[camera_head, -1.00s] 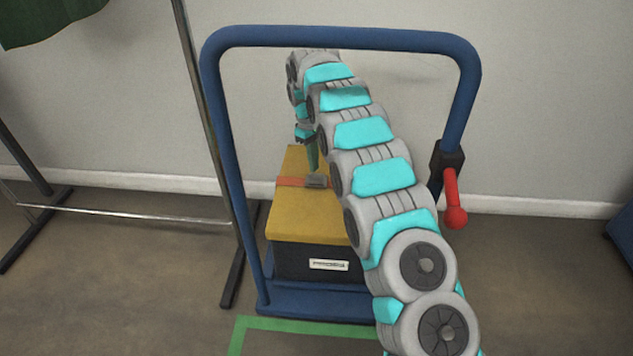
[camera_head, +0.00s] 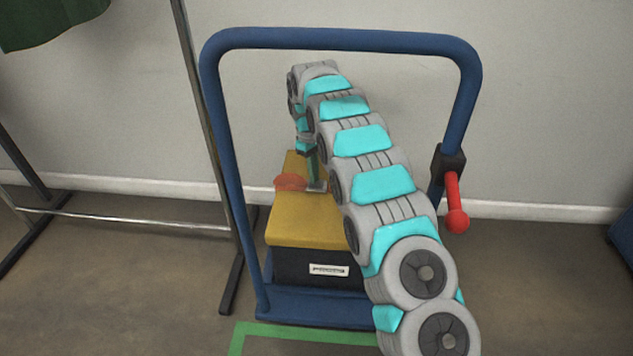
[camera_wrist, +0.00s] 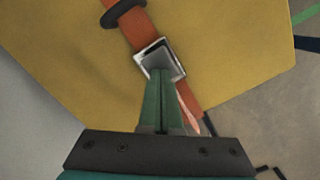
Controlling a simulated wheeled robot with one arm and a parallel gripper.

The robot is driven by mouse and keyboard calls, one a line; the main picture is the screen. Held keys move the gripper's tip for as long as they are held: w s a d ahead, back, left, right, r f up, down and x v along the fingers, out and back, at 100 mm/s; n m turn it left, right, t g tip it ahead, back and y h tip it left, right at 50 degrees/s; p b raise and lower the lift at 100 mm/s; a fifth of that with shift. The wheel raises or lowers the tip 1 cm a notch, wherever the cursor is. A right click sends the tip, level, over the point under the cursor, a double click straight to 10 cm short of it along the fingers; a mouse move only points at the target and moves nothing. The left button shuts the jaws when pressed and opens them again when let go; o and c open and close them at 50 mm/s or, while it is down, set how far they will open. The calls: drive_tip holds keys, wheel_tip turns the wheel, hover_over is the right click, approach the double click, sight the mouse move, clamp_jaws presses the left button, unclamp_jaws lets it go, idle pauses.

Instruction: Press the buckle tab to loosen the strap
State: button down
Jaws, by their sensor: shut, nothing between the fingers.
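A yellow-topped box (camera_head: 300,222) with a dark lower part stands on the blue cart. An orange strap (camera_head: 290,183) crosses its top and bulges up left of the grey buckle (camera_head: 317,187). In the wrist view the strap (camera_wrist: 139,27) runs through a dark loop (camera_wrist: 122,13) to the silver-framed buckle (camera_wrist: 146,56). My gripper (camera_wrist: 163,76) is shut and empty, its green fingertips at the buckle's near edge and overlapping it in view. In the head view my gripper (camera_head: 315,180) points down at the buckle. The fingertips hide part of the buckle; I cannot tell how far the tab is pressed.
The blue cart's tall handle frame (camera_head: 340,38) arches around my arm. A red-knobbed lever (camera_head: 455,205) is on its right post. A metal clothes rack (camera_head: 203,130) stands at left, and the wall (camera_head: 540,110) is behind. Green tape (camera_head: 300,331) marks the floor in front.

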sight(308, 179)
drive_tip(key=shift+w+a+r+p, duration=0.55)
drive_tip(key=shift+w+a+p, duration=0.2)
drive_tip(key=shift+p, duration=0.4)
drive_tip(key=shift+w+a, duration=0.2)
drive_tip(key=shift+a, duration=0.2)
drive_tip(key=shift+f, duration=0.1)
drive_tip(key=shift+r, duration=0.2)
wheel_tip(308, 179, up, 8)
drive_tip(key=p, duration=0.3)
drive_tip(key=shift+w+a+f+p, duration=0.25)
drive_tip(key=shift+a+p, duration=0.05)
drive_tip(key=shift+p, duration=0.1)
drive_tip(key=shift+s, duration=0.1)
